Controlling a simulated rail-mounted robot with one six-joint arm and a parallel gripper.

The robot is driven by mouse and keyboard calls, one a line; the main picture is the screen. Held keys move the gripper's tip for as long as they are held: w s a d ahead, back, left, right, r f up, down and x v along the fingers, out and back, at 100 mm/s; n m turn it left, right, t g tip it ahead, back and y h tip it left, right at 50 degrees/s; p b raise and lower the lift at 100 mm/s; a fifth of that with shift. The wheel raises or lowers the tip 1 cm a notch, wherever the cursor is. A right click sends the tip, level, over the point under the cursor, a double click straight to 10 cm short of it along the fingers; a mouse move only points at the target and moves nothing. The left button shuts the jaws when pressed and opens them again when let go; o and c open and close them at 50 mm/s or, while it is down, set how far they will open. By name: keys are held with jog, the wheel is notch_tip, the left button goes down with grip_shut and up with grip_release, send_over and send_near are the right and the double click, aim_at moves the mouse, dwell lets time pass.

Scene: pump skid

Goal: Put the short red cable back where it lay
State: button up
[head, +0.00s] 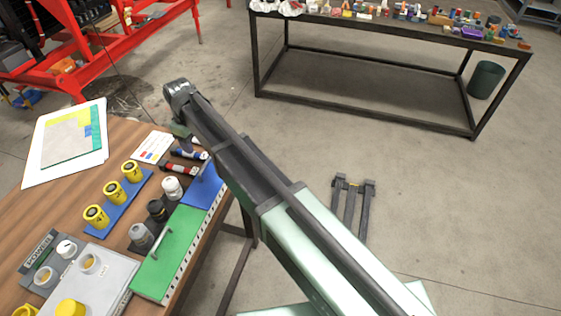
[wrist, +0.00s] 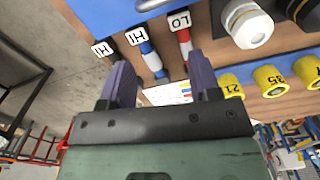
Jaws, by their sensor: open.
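A short red cable piece (head: 180,169) with a dark end lies on the wooden bench beside the blue box, close to a similar blue piece (head: 188,154). In the wrist view the red piece (wrist: 186,42) hangs below a white "LO" tag, and the blue piece (wrist: 149,57) sits beside it under an "HI" tag. My gripper (wrist: 160,70) is open, with its two purple-grey fingers apart. The red and blue pieces show between the fingers; I see nothing clamped. In the head view my wrist hides most of the gripper, above the bench's far right edge.
The blue box (head: 203,187) and green box (head: 170,251) line the bench's right edge. Dark and white knobs (head: 172,188) stand beside them. Yellow cups (head: 113,192) stand on a blue strip. A printed card (head: 152,147) lies near the cables.

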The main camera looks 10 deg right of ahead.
jog(key=s+d+m, duration=0.3)
jog(key=s+d, duration=0.3)
jog(key=d, duration=0.5)
jog(key=s+d+m, duration=0.4)
jog(key=s+d, duration=0.3)
jog(key=d, duration=0.4)
jog(key=s+d+m, duration=0.3)
jog(key=s+d, duration=0.4)
jog(key=d, duration=0.4)
jog(key=shift+m, duration=0.4)
jog(key=shift+w, duration=0.1)
